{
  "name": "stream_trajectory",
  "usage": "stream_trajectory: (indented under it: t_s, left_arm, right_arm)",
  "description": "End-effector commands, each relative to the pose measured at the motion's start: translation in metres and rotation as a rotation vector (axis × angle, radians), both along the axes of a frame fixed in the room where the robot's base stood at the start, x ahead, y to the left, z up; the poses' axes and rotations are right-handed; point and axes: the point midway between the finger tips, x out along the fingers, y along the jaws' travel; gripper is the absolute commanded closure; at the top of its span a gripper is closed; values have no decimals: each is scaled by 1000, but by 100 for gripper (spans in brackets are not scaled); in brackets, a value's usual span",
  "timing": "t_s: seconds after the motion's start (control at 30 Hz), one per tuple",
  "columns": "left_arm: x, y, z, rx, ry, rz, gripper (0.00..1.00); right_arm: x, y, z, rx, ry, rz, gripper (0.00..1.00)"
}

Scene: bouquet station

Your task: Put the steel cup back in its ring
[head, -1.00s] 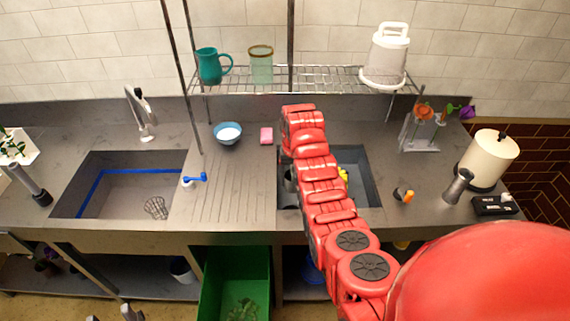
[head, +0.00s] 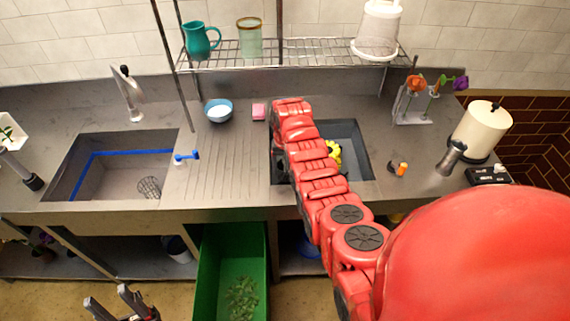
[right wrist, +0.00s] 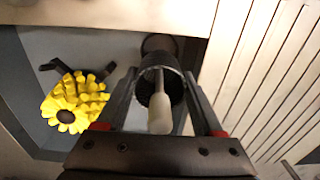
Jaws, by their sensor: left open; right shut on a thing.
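My right gripper (right wrist: 162,100) is shut around a dark, round, cup-like thing with a bright rim, which looks like the steel cup (right wrist: 172,82). A pale rod (right wrist: 160,115) stands in its mouth or in front of it; I cannot tell which. In the head view my red right arm reaches over the right sink and hides most of this gripper. A dark round shape (right wrist: 160,43) shows just beyond the cup; I cannot tell whether it is the ring. My left gripper (head: 120,302) is open and empty, low at the bottom left, in front of the counter.
A yellow flower (right wrist: 72,104) lies in the right sink (head: 362,165), near a black bracket in the wrist view. A ribbed drainboard (head: 228,170) separates it from the left sink (head: 110,180). A wire shelf (head: 300,53) hangs above.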

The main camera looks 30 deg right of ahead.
Motion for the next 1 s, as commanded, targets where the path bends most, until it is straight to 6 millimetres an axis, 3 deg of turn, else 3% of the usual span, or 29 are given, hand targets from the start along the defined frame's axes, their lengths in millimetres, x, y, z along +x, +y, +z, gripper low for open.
stream_trajectory:
  t_s: [0.6, 1.0]
  left_arm:
    - [0, 0, -34, 0, 0, 0, 50]
    - [0, 0, -41, 0, 0, 0, 50]
  right_arm:
    - [0, 0, -56, 0, 1, 0, 89]
    - [0, 0, -64, 0, 0, 1, 89]
